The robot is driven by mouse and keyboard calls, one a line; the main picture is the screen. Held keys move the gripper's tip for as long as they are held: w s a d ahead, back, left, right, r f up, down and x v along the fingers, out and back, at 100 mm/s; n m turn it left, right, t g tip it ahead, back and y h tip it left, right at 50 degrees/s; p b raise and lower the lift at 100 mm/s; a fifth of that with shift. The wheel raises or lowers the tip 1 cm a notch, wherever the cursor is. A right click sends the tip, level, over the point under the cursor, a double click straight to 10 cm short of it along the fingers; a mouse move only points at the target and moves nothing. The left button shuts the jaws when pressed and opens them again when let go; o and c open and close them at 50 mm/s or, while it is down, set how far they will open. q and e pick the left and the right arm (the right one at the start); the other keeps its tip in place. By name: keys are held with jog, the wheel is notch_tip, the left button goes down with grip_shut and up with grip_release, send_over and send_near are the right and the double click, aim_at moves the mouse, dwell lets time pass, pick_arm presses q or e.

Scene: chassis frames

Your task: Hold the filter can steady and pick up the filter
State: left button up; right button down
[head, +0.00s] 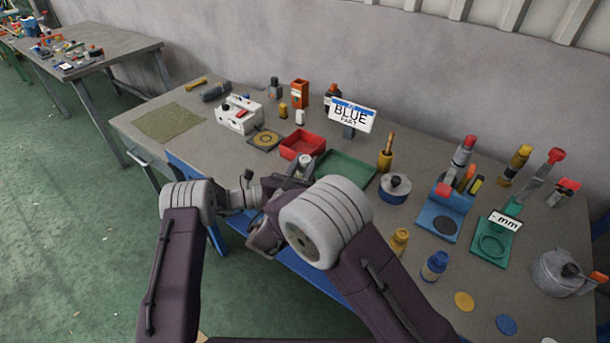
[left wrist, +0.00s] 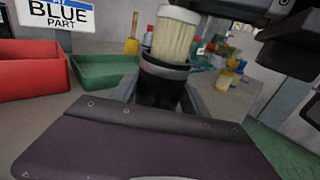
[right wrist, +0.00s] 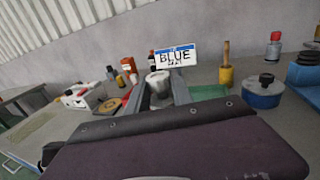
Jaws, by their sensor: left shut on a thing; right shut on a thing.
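The filter (left wrist: 174,38) is a cream pleated cylinder with a pale cap, upright at the mouth of the filter can. The filter can (left wrist: 163,92) is dark with a grey rim; its lower part is hidden. My left gripper (left wrist: 160,100) is shut on the can, a finger on each side. My right gripper (right wrist: 159,92) is shut on the filter, whose pale top (right wrist: 158,79) shows between its fingers. In the head view, my right gripper (head: 296,172) is near the table's front edge, and my arms hide most of the can. I cannot tell how deep the filter sits.
A red tray (head: 302,143) and a green tray (head: 345,170) lie just beyond my grippers. A "BLUE PART" sign (head: 352,115) stands behind them.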

notch_tip(320, 180, up, 6)
pick_arm(q)
jog(key=o, duration=1.7)
jog(key=shift+c, duration=0.2)
jog(key=shift+a, duration=0.1)
jog(key=a, duration=0.4)
jog(key=s+a, duration=0.1)
jog(key=a, duration=0.2)
jog(key=s+a, duration=0.1)
jog(key=a, duration=0.3)
jog(key=shift+s+a, duration=0.2)
jog(key=shift+a, duration=0.15)
